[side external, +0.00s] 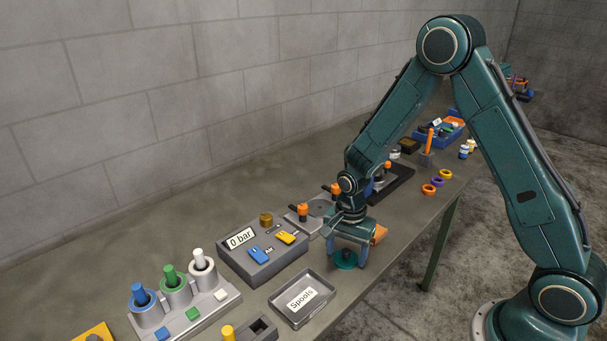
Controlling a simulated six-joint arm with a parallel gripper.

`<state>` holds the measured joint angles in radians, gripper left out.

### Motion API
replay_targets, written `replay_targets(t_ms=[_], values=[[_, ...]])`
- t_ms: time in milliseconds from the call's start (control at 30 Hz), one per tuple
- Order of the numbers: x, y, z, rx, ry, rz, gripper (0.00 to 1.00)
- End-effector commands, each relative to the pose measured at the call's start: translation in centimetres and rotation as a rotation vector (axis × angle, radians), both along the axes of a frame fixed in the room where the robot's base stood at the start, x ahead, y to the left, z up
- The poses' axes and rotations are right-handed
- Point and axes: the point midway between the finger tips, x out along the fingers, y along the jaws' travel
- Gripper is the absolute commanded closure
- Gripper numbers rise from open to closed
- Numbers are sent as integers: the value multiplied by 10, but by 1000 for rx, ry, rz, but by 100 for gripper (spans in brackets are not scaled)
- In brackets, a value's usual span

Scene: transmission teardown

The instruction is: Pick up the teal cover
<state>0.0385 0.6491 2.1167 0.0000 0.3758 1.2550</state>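The teal cover (345,261) is a small round piece low on the bench, right of the spools tray. My gripper (348,257) points down over it, with one finger on each side of the cover. The fingers look spread around it. I cannot tell whether they touch the cover or whether it is lifted off the bench.
The grey tray labelled "Spools" (325,313) lies just left of my gripper. A grey box marked "0 bar" (233,268) stands behind it. An orange part (379,234) is close beside my gripper. Coloured rings (437,182) lie farther right.

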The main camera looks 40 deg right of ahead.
Motion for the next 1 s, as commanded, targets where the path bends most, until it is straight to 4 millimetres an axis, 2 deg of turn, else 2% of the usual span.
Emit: replay_targets(t_ms=[33,167,667,867,1000], values=[[0,0,0,0,0,0,45],[0,0,0,0,0,0,69],[1,0,8,0,-1,0,69],[1,0,25,0,-4,0,69],[1,0,45,-1,-5,0,69]])
